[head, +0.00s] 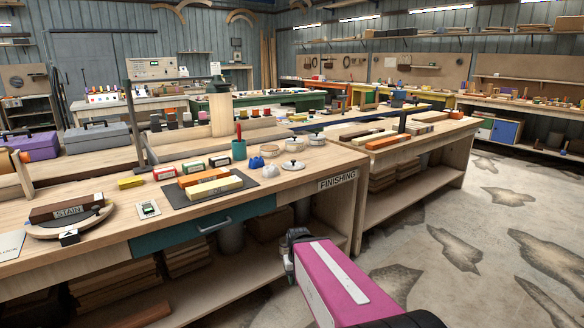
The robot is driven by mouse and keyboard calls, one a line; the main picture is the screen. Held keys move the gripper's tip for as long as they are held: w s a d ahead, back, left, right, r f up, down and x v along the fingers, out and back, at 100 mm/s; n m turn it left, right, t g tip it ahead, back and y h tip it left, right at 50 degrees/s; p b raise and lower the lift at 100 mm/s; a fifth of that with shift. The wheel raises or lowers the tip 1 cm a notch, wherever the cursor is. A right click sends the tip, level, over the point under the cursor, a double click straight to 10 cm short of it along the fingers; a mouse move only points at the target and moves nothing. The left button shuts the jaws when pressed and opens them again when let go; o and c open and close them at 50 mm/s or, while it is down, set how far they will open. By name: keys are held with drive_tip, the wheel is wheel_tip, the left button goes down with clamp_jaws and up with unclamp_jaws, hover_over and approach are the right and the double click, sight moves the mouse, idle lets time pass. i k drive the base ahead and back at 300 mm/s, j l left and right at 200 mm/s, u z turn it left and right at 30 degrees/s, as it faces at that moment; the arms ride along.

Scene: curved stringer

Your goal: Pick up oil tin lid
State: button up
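A flat, round, pale grey lid with a small dark knob (292,165) lies on the finishing bench near its right front edge. I take it for the oil tin lid, though I cannot read any label. Two round silver tins, a nearer one (297,145) and a farther one (317,139), stand just behind it. My pink arm link reaches up from the bottom, in front of the bench and below the lid. A dark part shows at its far end, but I can make out no gripper fingers.
Left of the lid are a crumpled blue item (257,163), a green cup (239,150) and a dark mat (180,199) with wood blocks. The bench front (338,181) and drawer (200,228) lie beyond my arm. Open floor (480,240) is at right.

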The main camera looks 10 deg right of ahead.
sight(293, 165)
drive_tip(key=i+l+u, duration=0.25)
drive_tip(key=l, duration=0.15)
drive_tip(key=l+u, duration=0.25)
drive_tip(key=l, duration=0.15)
drive_tip(key=i+l+u, duration=0.1)
drive_tip(key=l+u, duration=0.15)
drive_tip(key=l, duration=0.25)
